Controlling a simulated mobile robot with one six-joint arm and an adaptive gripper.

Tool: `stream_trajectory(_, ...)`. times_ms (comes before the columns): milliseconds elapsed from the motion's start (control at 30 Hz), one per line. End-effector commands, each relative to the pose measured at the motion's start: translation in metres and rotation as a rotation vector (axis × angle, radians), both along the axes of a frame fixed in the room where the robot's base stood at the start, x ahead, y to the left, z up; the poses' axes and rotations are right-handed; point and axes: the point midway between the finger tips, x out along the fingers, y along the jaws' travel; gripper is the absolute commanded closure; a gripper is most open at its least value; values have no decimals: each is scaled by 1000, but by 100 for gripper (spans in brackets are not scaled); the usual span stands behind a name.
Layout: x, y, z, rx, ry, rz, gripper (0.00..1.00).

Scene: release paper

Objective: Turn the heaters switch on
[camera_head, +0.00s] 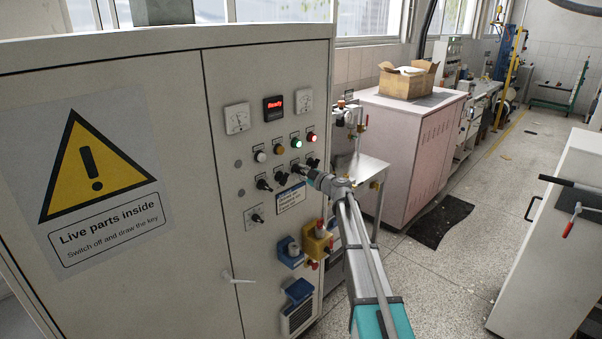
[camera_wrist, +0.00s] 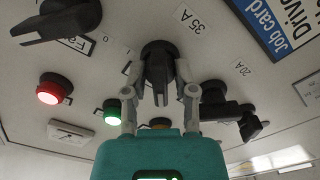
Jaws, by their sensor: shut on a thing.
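The grey control cabinet (camera_head: 230,160) has a row of black rotary switches on its front. My gripper (camera_head: 303,171) reaches the right part of that row. In the wrist view my gripper (camera_wrist: 157,78) has one finger on each side of a black rotary switch (camera_wrist: 158,65) and is shut on its handle. The handle lies roughly along the fingers. Another black switch (camera_wrist: 235,112) is to the right, near a "20 A" label. A larger black knob (camera_wrist: 55,22) is at upper left. No heaters label is readable.
A red lamp (camera_wrist: 50,88) and a green lamp (camera_wrist: 112,110) are lit. A red "Ready" display (camera_head: 273,108) sits between two dials. A pink cabinet (camera_head: 405,150) stands behind; open floor lies to the right.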

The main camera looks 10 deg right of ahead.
Motion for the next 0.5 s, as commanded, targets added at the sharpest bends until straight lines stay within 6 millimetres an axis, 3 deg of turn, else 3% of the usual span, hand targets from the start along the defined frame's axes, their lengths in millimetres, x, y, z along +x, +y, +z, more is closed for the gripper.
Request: stream_trajectory(500,2,-1,1,325,235,-3,100)
